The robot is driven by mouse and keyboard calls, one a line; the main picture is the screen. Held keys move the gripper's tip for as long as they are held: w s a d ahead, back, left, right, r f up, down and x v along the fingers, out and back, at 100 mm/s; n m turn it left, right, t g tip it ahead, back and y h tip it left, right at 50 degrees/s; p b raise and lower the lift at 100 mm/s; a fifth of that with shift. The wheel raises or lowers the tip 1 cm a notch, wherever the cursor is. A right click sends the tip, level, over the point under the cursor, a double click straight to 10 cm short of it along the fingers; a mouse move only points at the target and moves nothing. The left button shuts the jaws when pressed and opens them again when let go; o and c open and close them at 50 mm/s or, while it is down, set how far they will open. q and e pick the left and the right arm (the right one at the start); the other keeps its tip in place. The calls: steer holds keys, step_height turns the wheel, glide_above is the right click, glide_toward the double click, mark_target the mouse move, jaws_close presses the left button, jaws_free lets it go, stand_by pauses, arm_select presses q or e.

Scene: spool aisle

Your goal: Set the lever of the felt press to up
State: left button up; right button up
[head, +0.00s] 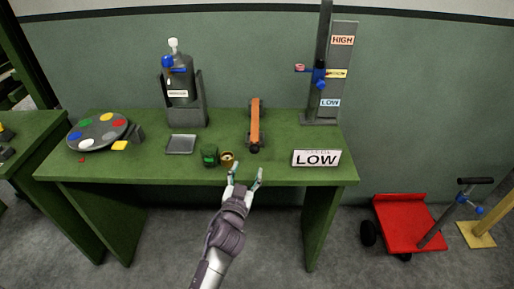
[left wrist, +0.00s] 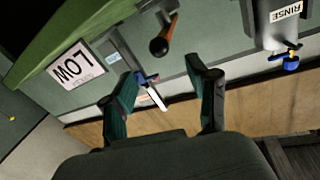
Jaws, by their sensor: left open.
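A long orange bar with dark ends (head: 255,122) lies on the green table at its middle; it looks like the felt press with its lever, but I cannot tell for sure. In the left wrist view, a dark rod with an orange-brown part and black end (left wrist: 160,46) shows beyond the fingers. My left gripper (head: 245,178) is open and empty at the table's front edge, in front of the bar and apart from it. Its two fingers (left wrist: 167,88) are spread in the wrist view. My right gripper is out of view.
A small brown cup (head: 227,159) and a dark green container (head: 210,156) stand close left of my gripper. A LOW sign (head: 316,158) stands right. Behind are a bottle stand (head: 185,110) and a HIGH/LOW post (head: 323,60). A red cart (head: 405,222) stands on the floor.

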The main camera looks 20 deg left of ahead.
mark_target(253, 152)
arm_select(q)
steer(key=w, duration=1)
steer(key=shift+w+a, duration=0.3)
steer(key=shift+a, duration=0.1)
jaws_close()
